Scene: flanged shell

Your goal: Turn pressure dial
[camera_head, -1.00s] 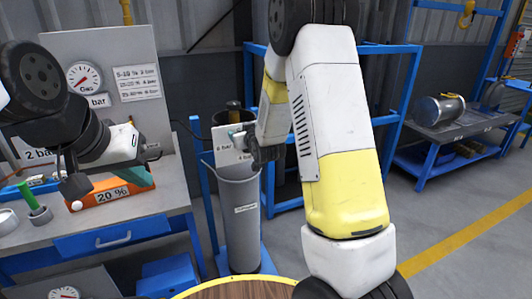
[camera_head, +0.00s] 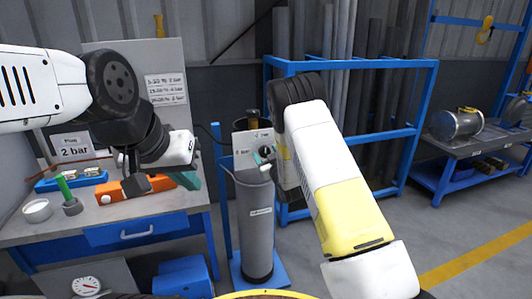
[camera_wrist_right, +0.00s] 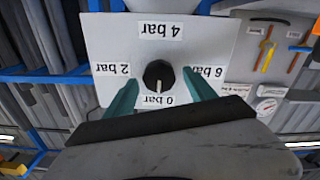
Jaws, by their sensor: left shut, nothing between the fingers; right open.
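The pressure dial (camera_wrist_right: 158,75) is a black round knob on a white plate (camera_wrist_right: 105,35) labelled 0, 2, 4 and 6 bar. Its pale pointer mark points at the 0 bar label. In the right wrist view my right gripper (camera_wrist_right: 161,78) is open, with one teal finger on each side of the knob; I cannot tell whether they touch it. In the head view the dial (camera_head: 265,152) shows small on the plate above a grey cylinder; my right arm hides most of the right gripper. My left gripper (camera_head: 189,181) is shut and empty above the bench.
The grey cylinder (camera_head: 258,225) stands on a blue base. A workbench (camera_head: 80,220) at left holds an orange box (camera_head: 125,190), a blue tray and small cups. A "2 bar" sign (camera_head: 74,150) stands there. A blue rack (camera_head: 410,110) with pipes is behind.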

